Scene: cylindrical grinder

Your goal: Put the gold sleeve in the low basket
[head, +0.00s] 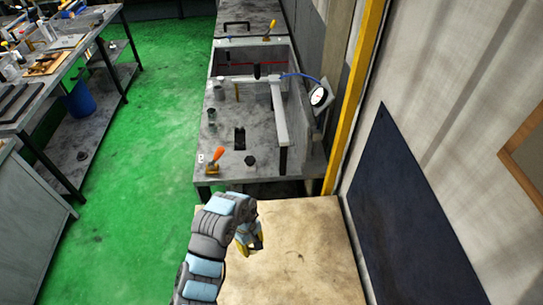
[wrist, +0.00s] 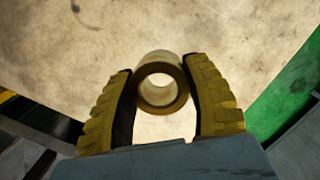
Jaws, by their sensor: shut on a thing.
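The gold sleeve (wrist: 160,61) is a short hollow ring, seen nearly end-on in the wrist view with its bore open toward the camera. My gripper (wrist: 161,75) has a yellow ribbed finger on each side of the sleeve and is shut on it. In the head view my gripper (head: 251,239) is over the near left part of a pale tan surface. The sleeve cannot be made out clearly there. I cannot tell its height above the surface. I see no low basket in either view.
The tan surface (head: 300,260) is otherwise clear. Beyond it stands a grey machine bench (head: 265,178) with an orange-handled clamp (head: 215,159) and a dial gauge (head: 319,97). A wall is at right. Green floor (head: 150,150) lies left, with a cluttered workbench (head: 95,35) and blue bin (head: 79,103).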

